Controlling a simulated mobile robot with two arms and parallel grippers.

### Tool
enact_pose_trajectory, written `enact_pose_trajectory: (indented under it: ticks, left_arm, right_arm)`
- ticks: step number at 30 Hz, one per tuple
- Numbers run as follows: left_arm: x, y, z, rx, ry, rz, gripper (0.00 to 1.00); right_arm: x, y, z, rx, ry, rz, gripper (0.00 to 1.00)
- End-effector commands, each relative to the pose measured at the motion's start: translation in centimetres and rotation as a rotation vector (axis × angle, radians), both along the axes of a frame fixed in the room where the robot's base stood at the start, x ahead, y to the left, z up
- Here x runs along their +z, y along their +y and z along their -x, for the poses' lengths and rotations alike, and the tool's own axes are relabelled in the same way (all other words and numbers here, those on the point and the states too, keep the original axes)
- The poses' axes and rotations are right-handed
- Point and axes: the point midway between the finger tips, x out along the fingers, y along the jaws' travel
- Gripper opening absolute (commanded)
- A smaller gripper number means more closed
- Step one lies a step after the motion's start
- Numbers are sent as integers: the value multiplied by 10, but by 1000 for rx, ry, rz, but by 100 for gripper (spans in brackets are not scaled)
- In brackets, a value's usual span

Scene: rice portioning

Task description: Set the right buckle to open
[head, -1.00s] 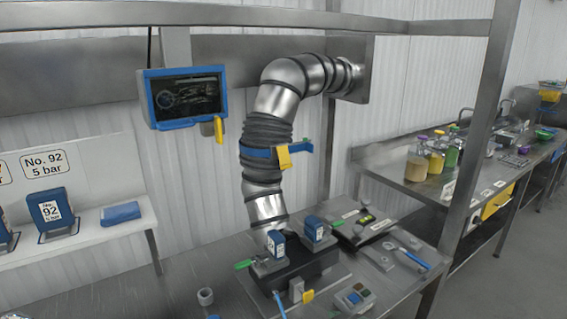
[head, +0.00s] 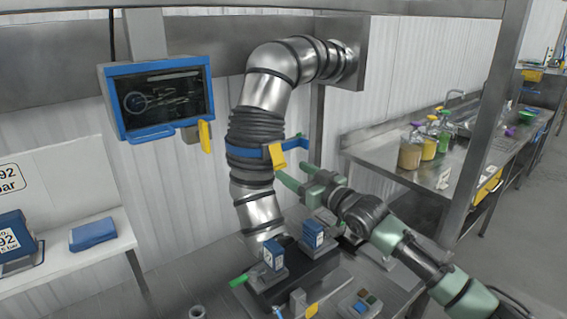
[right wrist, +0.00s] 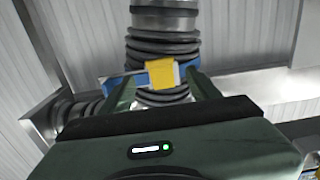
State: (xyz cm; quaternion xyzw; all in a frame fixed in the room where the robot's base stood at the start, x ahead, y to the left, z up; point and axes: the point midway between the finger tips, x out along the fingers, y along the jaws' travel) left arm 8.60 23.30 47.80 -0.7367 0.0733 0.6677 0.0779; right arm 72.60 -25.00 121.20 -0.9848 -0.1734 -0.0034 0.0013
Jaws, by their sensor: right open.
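A blue strap (head: 246,153) goes around the ribbed grey hose. A yellow buckle (head: 277,156) sits on its right front, with a blue end sticking out to the right. In the right wrist view the yellow buckle (right wrist: 162,73) is between the two fingers, on the blue strap (right wrist: 135,80). My right gripper (head: 292,174) is open, its green fingers pointing at the buckle from the lower right. I cannot tell if the fingers touch it. The fingers also show in the right wrist view (right wrist: 160,88). My left gripper is out of view.
A blue-framed screen (head: 163,95) with a yellow handle hangs left of the hose. Below the hose stand two blue blocks (head: 313,235) on a dark machine with a green handle (head: 238,281). A steel post (head: 480,150) rises at the right.

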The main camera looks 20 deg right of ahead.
Motion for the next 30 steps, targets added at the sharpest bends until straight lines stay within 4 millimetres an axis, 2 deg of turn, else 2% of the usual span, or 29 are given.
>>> enact_pose_trajectory:
  ticks: [3, 6, 15, 19, 24, 26, 30]
  left_arm:
    - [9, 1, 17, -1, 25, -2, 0]
    - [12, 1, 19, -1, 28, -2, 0]
    - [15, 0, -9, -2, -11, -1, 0]
    - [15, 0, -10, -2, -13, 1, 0]
    - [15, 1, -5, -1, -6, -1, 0]
    - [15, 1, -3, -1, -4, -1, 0]
    - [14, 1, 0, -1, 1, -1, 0]
  right_arm:
    - [4, 8, -19, 0, 0, 1, 62]
    - [2, 12, -30, 0, 0, -1, 62]
    - [-1, 16, -41, 1, 1, 3, 62]
    - [-1, 15, -40, 1, 1, 3, 62]
    - [-1, 15, -40, 0, 1, 3, 15]
    - [-1, 15, -40, 0, 1, 3, 0]
    - [-1, 15, -40, 0, 1, 3, 0]
